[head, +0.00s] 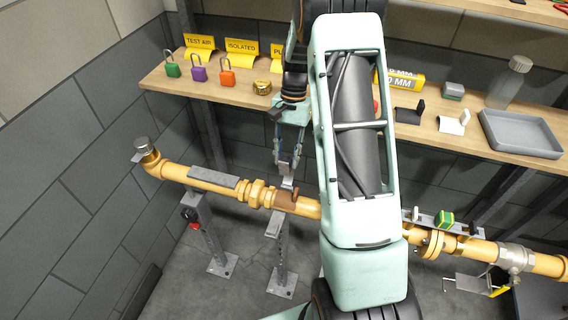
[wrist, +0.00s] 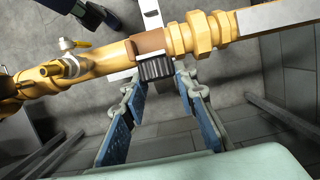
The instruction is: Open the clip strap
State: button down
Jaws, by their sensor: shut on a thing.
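The clip strap (head: 284,199) is a brown band around the yellow pipe, left of my arm in the head view. It also shows in the wrist view as a brown band (wrist: 150,42) beside the hex fitting. A dark ribbed tab (wrist: 156,69) sticks out from the band toward me. My gripper (head: 287,177) is at the strap, above the pipe in the head view. In the wrist view its two blue-padded fingers (wrist: 160,80) stand on either side of the tab, shut on it. The far side of the band is hidden.
The yellow pipe (head: 226,186) runs on grey stands (head: 213,240). A wooden shelf (head: 190,86) behind holds padlocks, yellow signs and a grey tray (head: 521,135). A valve with a yellow handle (wrist: 72,58) sits along the pipe. My arm hides the pipe's middle in the head view.

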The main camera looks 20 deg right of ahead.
jog(key=shift+w+d+f, duration=0.2)
jog(key=shift+w+d, duration=0.3)
jog(key=shift+d, duration=0.05)
jog(key=c, duration=1.7)
grip_release()
jog(key=shift+f, duration=0.1)
jog(key=shift+a, duration=0.1)
jog(key=v, duration=1.2)
jog(key=shift+w, duration=0.1)
